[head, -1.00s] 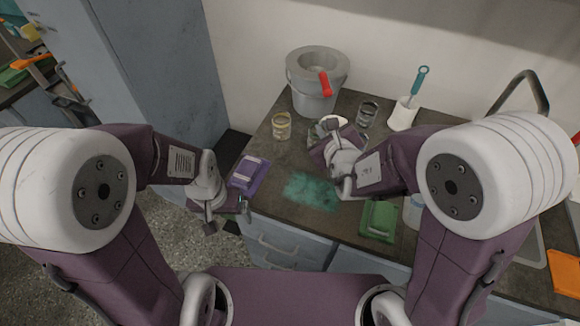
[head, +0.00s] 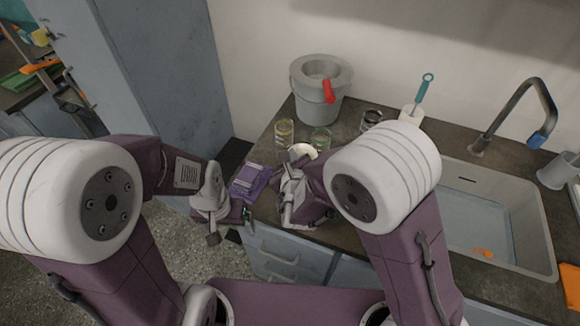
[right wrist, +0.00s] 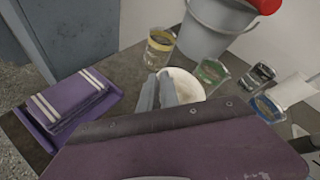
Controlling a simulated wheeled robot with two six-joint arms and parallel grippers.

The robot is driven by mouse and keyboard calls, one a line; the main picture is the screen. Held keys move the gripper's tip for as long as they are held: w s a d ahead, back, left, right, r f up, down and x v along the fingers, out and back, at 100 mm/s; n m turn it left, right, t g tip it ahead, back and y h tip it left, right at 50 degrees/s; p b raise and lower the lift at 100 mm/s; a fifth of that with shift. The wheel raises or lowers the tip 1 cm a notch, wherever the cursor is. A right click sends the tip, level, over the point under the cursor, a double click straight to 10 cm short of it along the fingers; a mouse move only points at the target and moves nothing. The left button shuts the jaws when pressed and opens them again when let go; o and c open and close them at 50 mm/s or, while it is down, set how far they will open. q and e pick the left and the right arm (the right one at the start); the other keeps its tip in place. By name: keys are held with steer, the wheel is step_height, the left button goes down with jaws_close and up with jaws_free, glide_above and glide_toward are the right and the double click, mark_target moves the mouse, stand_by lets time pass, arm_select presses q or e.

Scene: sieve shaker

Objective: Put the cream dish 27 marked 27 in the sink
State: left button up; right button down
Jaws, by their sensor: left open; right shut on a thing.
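The cream dish (head: 304,151) is a pale round dish in the head view, beside my right gripper (head: 290,170). In the right wrist view the dish (right wrist: 187,84) shows at the fingertips of my right gripper (right wrist: 158,92), which is shut on its near edge. Its 27 mark cannot be read. The grey sink (head: 440,235) is at the right in the head view, with a little water and an orange thing inside.
A grey bucket (head: 318,95) with a red handle stands against the wall. Several glasses, one of them here (head: 284,130), stand near the dish. A purple pad (head: 248,181) lies at the left. A brush in a white holder (head: 411,113) and a tap (head: 515,105) stand behind.

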steer(key=shift+a+f, duration=0.1)
steer(key=shift+a, duration=0.1)
step_height(320, 180, down, 4)
steer(key=shift+b, duration=0.6)
steer(key=c, duration=1.6)
jaws_free()
